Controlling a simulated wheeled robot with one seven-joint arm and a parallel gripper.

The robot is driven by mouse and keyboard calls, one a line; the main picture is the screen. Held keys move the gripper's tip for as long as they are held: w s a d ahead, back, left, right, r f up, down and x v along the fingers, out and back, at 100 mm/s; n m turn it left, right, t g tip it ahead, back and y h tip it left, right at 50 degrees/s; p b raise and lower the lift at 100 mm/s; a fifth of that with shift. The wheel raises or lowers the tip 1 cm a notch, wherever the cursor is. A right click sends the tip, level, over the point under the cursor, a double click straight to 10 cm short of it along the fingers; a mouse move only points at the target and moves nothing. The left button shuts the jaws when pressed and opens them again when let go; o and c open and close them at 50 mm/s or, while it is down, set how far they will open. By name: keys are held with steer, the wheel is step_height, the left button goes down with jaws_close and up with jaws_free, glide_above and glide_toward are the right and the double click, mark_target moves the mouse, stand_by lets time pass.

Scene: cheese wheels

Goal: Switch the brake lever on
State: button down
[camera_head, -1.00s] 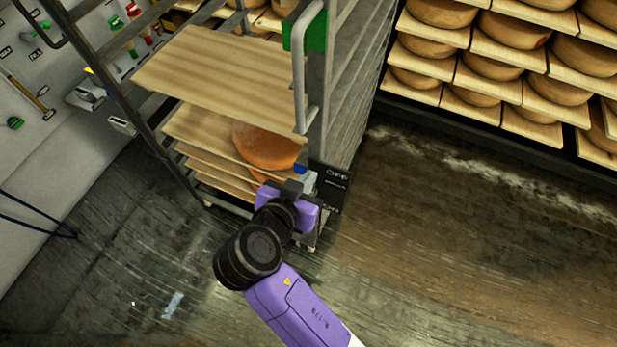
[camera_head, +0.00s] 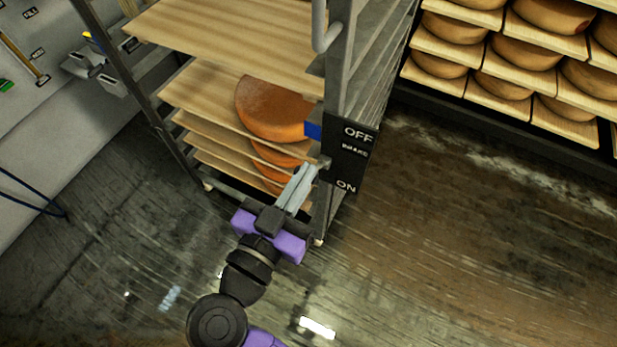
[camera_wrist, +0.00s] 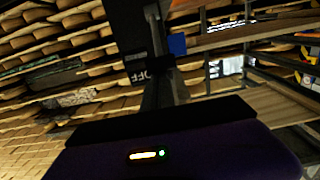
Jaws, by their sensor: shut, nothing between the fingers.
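The brake lever shows as a blue handle (camera_head: 313,130) at the rack's front post, level with OFF at the top of the black brake sign (camera_head: 347,155). ON is at the sign's bottom. My gripper (camera_head: 311,171) is shut and empty, its fingers pointing up at the post just below the blue handle, left of the sign. I cannot tell whether the fingertips touch the lever's mount. In the wrist view, the blue handle (camera_wrist: 177,44) is just beyond and right of my fingertips, and the sign (camera_wrist: 133,62) is to their left.
The metal rack (camera_head: 340,75) holds wooden boards (camera_head: 215,35) and orange cheese wheels (camera_head: 270,108), close to my gripper's left. Cheese shelves (camera_head: 520,60) line the back right. A wall with tools (camera_head: 30,60) is at left. The floor (camera_head: 460,250) at right is clear.

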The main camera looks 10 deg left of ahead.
steer(key=s+a+f+t+h+b, duration=0.1)
steer(key=s+f+t+b, duration=0.2)
steer(key=b, duration=1.1)
step_height(320, 180, down, 3)
steer(key=shift+t, duration=0.3)
steer(key=shift+s+f+b, duration=0.1)
steer(key=shift+f+b, duration=0.25)
steer(key=shift+b, duration=0.1)
steer(key=shift+s+a, duration=0.1)
steer(key=v, duration=0.7)
steer(key=shift+s+a+r+p, duration=0.15)
steer(key=shift+s+r+p, duration=0.1)
steer(key=shift+p, duration=0.15)
